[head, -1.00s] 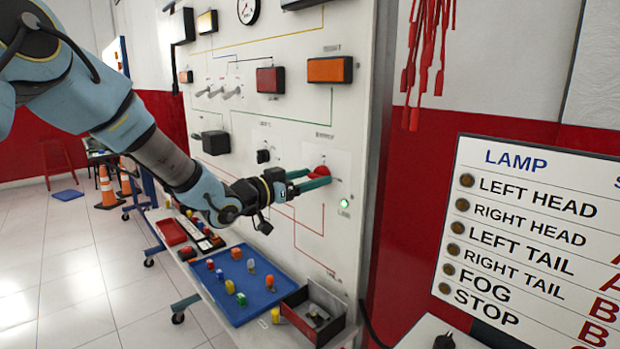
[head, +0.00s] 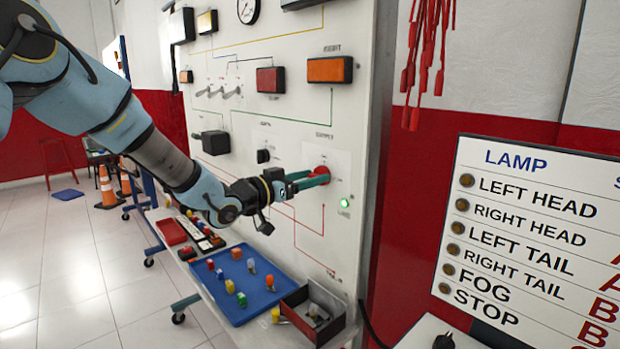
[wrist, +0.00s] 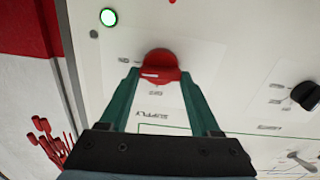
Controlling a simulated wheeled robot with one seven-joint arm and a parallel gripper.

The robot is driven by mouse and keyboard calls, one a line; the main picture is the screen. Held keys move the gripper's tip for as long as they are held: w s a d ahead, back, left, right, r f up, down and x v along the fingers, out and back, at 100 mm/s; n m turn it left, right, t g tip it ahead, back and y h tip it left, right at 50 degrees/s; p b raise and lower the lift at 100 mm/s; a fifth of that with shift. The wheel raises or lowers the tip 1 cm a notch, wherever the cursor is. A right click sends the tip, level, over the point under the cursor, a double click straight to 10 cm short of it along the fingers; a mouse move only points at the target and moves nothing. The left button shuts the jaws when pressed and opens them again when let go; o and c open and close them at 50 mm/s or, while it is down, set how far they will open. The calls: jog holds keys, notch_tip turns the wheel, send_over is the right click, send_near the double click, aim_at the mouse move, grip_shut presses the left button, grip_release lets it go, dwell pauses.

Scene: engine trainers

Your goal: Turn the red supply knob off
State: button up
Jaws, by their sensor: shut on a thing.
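The red supply knob (head: 321,171) is on the white upright panel, under the SUPPLY label, with a lit green lamp (head: 344,203) below and right of it. My gripper (head: 314,180) is at the knob, its green fingers shut on it. In the wrist view the red knob (wrist: 160,66) sits between the two fingertips, with a pale mark across its grip. The wrist view also shows the green lamp (wrist: 108,17) lit. The fingers hide part of the knob in the head view.
A black knob (head: 263,156) and a black box (head: 215,142) stick out of the panel to the left. Below are a blue tray (head: 238,305) with several small coloured parts and an open dark box (head: 325,295). A lamp chart (head: 530,230) stands at the right.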

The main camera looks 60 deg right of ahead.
jog(key=shift+w+d+f+n+p, duration=0.15)
jog(key=shift+n+p, duration=0.5)
jog(key=shift+n, duration=3.55)
jog(key=shift+w+a+f+n+p, duration=0.15)
jog(key=shift+n+p, duration=0.5)
jog(key=shift+n, duration=3.55)
jog(key=shift+s, duration=0.1)
jog(key=o, duration=1.4)
jog(key=shift+d, duration=0.1)
jog(key=b+v, duration=0.3)
jog(key=v, duration=0.8)
jog(key=shift+b, duration=0.4)
